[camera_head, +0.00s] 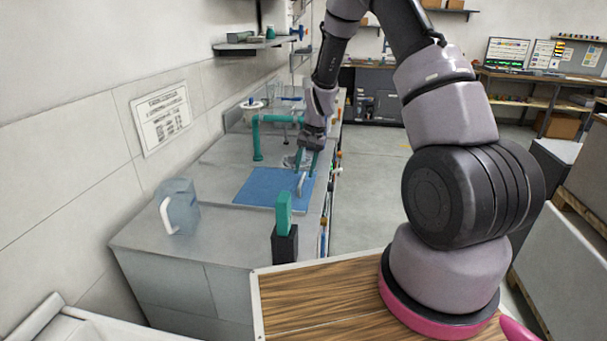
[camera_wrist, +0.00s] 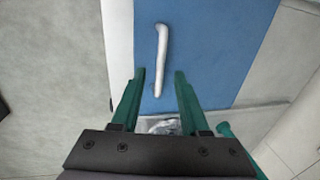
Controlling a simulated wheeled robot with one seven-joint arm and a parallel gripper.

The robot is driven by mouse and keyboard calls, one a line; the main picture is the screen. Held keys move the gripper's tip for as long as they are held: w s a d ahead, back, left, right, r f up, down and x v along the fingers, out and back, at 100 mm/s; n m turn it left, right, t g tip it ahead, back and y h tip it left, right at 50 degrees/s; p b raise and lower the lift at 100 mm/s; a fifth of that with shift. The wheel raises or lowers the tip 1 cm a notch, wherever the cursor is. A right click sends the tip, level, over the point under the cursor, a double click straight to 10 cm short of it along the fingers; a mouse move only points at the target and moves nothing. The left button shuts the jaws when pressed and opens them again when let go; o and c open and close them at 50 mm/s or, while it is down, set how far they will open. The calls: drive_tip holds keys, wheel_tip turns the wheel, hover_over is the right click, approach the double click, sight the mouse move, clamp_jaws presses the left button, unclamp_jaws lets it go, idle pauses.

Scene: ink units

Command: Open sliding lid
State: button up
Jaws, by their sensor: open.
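The sliding lid is a flat blue panel (camera_head: 252,187) set in the grey counter top. It fills much of the wrist view (camera_wrist: 220,45). A pale grey bar handle (camera_head: 301,184) stands on the lid near its right side and shows between and beyond my fingertips in the wrist view (camera_wrist: 161,45). My gripper (camera_head: 307,163) has two green fingers, spread apart and pointing down over the lid by the handle. In the wrist view my gripper (camera_wrist: 159,74) has its fingertips on either side of the handle's near end. I cannot tell whether they touch it.
A green tap (camera_head: 257,140) stands behind the lid. A clear jug with a white handle (camera_head: 182,208) stands on the counter at left. A green-topped black block (camera_head: 284,240) is in front of the lid. A wall is close on the left.

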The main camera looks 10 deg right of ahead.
drive_tip(key=shift+w+a+f, duration=0.1)
drive_tip(key=shift+a+f, duration=0.1)
drive_tip(key=shift+f, duration=0.8)
clamp_jaws()
idle(0.8)
